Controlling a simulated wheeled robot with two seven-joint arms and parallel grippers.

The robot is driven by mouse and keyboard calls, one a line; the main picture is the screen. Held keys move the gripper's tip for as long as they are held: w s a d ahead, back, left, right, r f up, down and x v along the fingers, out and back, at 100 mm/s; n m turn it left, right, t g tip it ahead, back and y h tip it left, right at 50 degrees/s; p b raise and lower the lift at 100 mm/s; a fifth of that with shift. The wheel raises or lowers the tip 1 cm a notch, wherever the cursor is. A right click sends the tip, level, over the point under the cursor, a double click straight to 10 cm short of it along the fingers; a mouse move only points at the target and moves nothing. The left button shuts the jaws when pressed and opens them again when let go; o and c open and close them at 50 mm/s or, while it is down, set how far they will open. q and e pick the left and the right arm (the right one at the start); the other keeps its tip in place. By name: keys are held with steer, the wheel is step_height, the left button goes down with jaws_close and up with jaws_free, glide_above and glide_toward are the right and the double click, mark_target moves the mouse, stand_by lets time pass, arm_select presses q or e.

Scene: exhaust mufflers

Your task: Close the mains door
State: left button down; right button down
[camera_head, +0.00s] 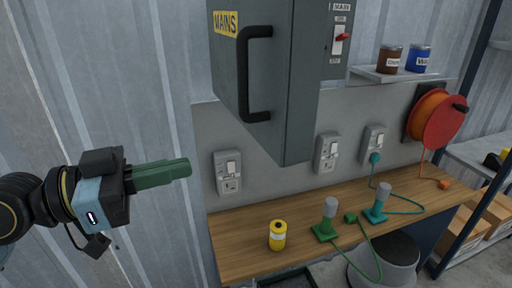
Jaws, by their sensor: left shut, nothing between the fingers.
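The grey mains box (300,90) hangs on the wall at top centre, its top cut off by the frame. Its left-facing panel carries a yellow MAINS label (225,22) and a black bar handle (246,75). This panel looks like the door; it juts out from the wall towards me. How far it stands open I cannot tell. A red switch (342,37) shows on the panel to its right. My left gripper (188,167) is shut and empty, with green fingers pointing right. It is left of and below the handle, apart from it. My right gripper is not in view.
Below the box is a wooden bench (400,190) with a yellow can (277,235), green (326,222) and teal (379,207) plug-in items and cables. Wall sockets (228,172) sit above it. An orange reel (437,117) and a shelf (400,75) with tins are right.

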mark_target(274, 146)
arm_select(q)
steer(key=p+x, duration=0.4)
steer(key=x, duration=0.7)
steer(key=shift+w+d+r, duration=0.1)
steer(key=shift+w+d, duration=0.05)
steer(key=shift+d, duration=0.05)
steer(key=shift+w+d, duration=0.2)
steer(key=shift+d, duration=0.3)
